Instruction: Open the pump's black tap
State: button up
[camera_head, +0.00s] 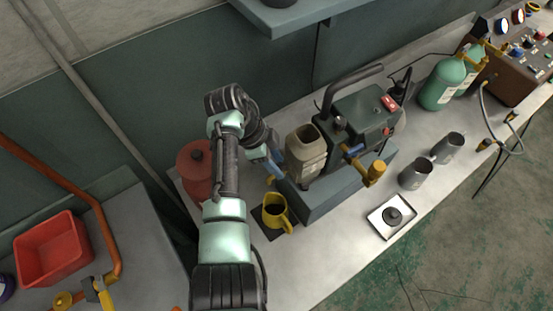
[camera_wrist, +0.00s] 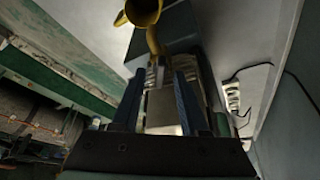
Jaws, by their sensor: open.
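The pump (camera_head: 362,115) is a dark green unit with a black carrying handle, standing on a blue-grey block on the bench in the head view. A small black knob (camera_head: 338,123) sits on its near left top; I cannot tell for sure that it is the tap. My gripper (camera_head: 274,168) is left of the pump, beside a beige container (camera_head: 306,150), apart from the knob. In the wrist view my gripper (camera_wrist: 158,74) has its two blue fingers apart, with a pale block-like surface showing between them. The knob cannot be made out there.
A yellow mug (camera_head: 276,210) stands below my gripper and also shows in the wrist view (camera_wrist: 143,10). A red canister (camera_head: 194,168) is behind my arm. Grey mugs (camera_head: 414,175), a white tray (camera_head: 376,222) and green cylinders (camera_head: 440,84) stand to the right.

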grip_shut()
dwell(0.3)
jog(key=shift+s+r+n+t+p, duration=0.15)
jog(key=shift+n+t+p, duration=0.25)
jog(key=shift+n+p, duration=0.4)
jog(key=shift+n, duration=0.8)
grip_release()
